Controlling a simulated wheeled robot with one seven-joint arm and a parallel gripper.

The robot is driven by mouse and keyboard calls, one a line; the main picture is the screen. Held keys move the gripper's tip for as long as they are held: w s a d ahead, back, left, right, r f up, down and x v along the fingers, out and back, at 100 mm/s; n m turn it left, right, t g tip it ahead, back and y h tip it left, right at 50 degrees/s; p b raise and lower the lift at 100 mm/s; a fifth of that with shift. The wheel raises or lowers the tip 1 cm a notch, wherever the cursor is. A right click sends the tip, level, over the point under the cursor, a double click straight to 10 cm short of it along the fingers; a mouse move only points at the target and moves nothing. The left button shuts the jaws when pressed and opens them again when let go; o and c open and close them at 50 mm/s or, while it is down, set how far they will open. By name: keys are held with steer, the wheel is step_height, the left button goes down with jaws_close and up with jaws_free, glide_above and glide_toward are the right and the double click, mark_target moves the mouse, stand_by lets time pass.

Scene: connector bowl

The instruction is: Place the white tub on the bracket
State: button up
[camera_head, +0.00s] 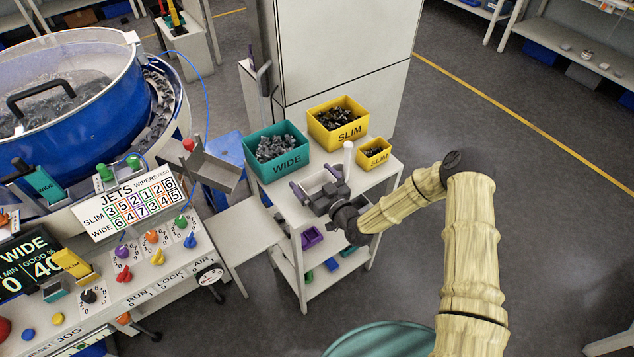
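A pale, white-looking tub (318,179) stands on the top shelf of the white cart, in front of the teal and yellow bins. My gripper (316,182) is over it from the front right. Its two purple-grey fingers are well apart, one on each side of the tub. My gripper's body hides part of the tub, and I cannot tell whether the fingers touch it. I cannot surely pick out the bracket. A grey angled metal piece (213,167) beside the bowl feeder's outlet may be it or a chute.
The cart (377,180) also holds a teal WIDE bin (284,171), a yellow SLIM bin (347,144), a small yellow SLIM bin (376,161) and a white upright cylinder (348,155). A blue bowl feeder (95,120) and control panel (165,265) are left. A bare pale shelf (238,235) lies between.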

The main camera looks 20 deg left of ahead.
steer(key=shift+r, duration=0.15)
steer(key=shift+s+d, duration=0.1)
steer(key=shift+d, duration=0.15)
steer(key=b+v, duration=0.2)
steer(key=v, duration=0.9)
steer(key=shift+d+b, duration=0.2)
steer(key=shift+b, duration=0.15)
steer(key=shift+s, duration=0.1)
